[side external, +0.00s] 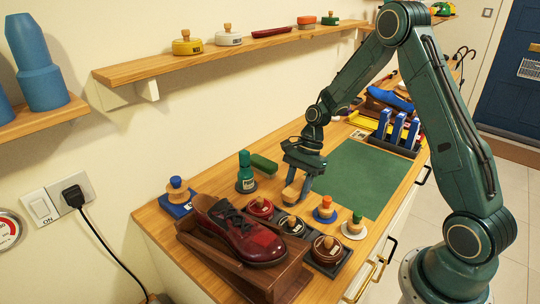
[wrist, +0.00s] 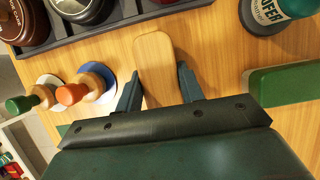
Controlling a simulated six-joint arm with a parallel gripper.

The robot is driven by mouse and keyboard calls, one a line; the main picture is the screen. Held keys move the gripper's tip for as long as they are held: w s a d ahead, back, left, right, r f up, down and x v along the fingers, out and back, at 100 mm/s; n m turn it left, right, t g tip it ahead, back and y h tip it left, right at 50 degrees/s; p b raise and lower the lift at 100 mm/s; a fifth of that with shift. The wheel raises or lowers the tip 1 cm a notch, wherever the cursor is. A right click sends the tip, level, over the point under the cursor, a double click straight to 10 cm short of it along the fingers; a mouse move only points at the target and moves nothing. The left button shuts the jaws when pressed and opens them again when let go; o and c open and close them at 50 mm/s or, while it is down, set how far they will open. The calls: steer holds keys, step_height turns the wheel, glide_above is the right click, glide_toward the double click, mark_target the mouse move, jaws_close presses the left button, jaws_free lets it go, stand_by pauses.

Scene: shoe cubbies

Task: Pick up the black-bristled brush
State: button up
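A pale wooden block with rounded ends, which looks like a brush back (wrist: 154,55), lies between my fingers in the wrist view. Its bristles are hidden, so I cannot see their colour. In the side external view the same wooden piece (side external: 290,193) shows below my gripper (side external: 299,184). My gripper points down, with one finger on each long side of the wooden piece.
A green block (side external: 264,163) and a green-capped bottle (side external: 246,174) stand behind. Wooden-knobbed daubers (side external: 325,212) and a tray of polish tins (side external: 327,252) are in front. A red shoe (side external: 243,234) rests on a wooden stand. The green mat (side external: 365,177) is clear.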

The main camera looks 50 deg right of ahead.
mark_target(297, 185)
steer(key=c, duration=0.4)
steer(key=shift+o, duration=0.2)
steer(key=shift+r, duration=0.1)
step_height(297, 185, up, 20)
stand_by(0.4)
stand_by(0.4)
